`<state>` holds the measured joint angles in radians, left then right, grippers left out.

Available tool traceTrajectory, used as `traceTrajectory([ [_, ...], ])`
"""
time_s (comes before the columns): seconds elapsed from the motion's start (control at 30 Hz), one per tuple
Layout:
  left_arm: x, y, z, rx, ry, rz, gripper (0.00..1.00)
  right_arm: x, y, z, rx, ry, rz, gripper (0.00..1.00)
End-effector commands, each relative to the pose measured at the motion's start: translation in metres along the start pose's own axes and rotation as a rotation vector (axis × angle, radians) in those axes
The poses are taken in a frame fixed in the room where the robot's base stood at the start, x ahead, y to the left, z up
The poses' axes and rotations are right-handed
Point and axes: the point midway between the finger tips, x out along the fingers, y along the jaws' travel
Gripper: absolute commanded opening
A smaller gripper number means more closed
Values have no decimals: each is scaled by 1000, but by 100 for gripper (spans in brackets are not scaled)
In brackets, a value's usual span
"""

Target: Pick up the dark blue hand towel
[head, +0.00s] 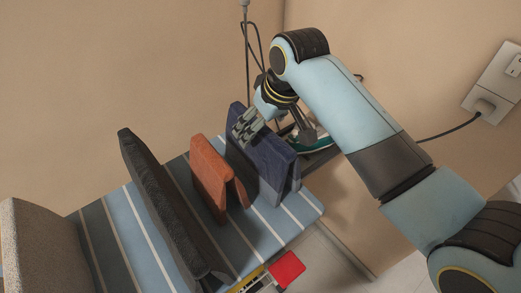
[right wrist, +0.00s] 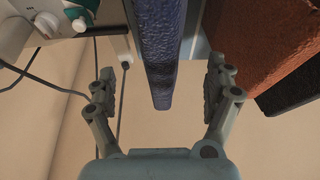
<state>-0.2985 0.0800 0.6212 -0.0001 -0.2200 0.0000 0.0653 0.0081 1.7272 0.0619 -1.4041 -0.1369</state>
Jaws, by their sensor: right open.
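The dark blue hand towel (head: 262,165) stands folded like a tent at the right end of the striped board in the head view. In the right wrist view the towel (right wrist: 160,45) hangs down edge-on between the two fingers. My right gripper (head: 247,126) is at the towel's top left in the head view. In the right wrist view my right gripper (right wrist: 165,88) is open, with a finger on each side of the towel's end and visible gaps to both. My left gripper is not in view.
An orange folded towel (head: 210,172) stands just left of the blue one, then a dark grey one (head: 160,200) and a beige one (head: 38,245). The striped board (head: 120,235) holds them. An iron (head: 312,140) and cord lie behind. A red item (head: 287,268) is at the front.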

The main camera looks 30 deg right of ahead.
Motion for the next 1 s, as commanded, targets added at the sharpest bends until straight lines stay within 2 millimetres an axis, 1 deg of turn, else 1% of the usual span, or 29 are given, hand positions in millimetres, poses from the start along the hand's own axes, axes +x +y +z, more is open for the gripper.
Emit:
traceTrajectory([
  [0.17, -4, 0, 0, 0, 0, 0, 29, 14, 0, 1, 0, -3, 0, 86],
  [0.3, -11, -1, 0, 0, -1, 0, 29, 34, -1, 1, 1, -3, -1, 86],
  [0.4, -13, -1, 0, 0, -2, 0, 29, 48, -1, 1, 1, -2, 0, 86],
  [0.5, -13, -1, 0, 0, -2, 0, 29, 55, -1, 1, 1, -1, 0, 86],
  [1.0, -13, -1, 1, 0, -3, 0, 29, 58, -1, 2, 1, 0, 0, 86],
])
